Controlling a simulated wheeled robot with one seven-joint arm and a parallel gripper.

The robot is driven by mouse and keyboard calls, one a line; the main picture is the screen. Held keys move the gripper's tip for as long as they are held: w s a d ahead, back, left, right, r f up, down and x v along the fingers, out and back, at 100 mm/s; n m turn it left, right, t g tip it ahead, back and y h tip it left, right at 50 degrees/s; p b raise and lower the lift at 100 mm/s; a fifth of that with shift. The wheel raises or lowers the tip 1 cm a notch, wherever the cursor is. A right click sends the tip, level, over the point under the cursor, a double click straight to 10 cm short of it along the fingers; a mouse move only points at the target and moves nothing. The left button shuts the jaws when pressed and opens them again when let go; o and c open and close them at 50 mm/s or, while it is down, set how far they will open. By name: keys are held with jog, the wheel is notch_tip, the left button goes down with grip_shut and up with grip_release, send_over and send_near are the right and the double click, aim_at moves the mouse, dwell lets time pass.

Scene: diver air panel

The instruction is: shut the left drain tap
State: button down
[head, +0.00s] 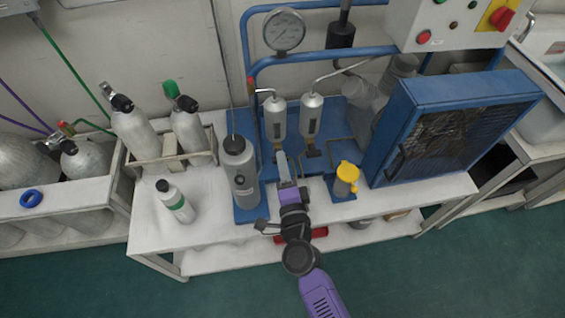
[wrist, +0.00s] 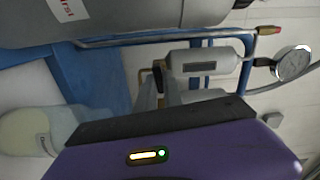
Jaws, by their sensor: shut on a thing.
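Two grey filter housings hang side by side on the panel, the left one (head: 275,118) and the right one (head: 311,115). The left drain tap (wrist: 157,72) is at the bottom end of the left housing, which also shows in the wrist view (wrist: 203,63). My gripper (head: 281,158) reaches up to this tap from the front and is shut on it. The fingers (wrist: 160,88) hide much of the tap, so its handle angle is unclear. The right drain tap (head: 312,150) is below the right housing, apart from my gripper.
A tall grey cylinder (head: 241,172) stands close left of my gripper. A yellow-topped pot (head: 347,178) stands to the right. A blue-framed cooler (head: 450,125) is further right. A pressure gauge (head: 284,30) is above.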

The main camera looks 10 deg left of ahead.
jog(key=shift+f+m, duration=0.15)
jog(key=shift+m, duration=0.55)
jog(key=c, duration=1.5)
grip_release()
jog(key=shift+s, duration=0.1)
jog(key=v, duration=0.7)
jog(key=shift+s+d, duration=0.15)
jog(key=shift+s, duration=0.2)
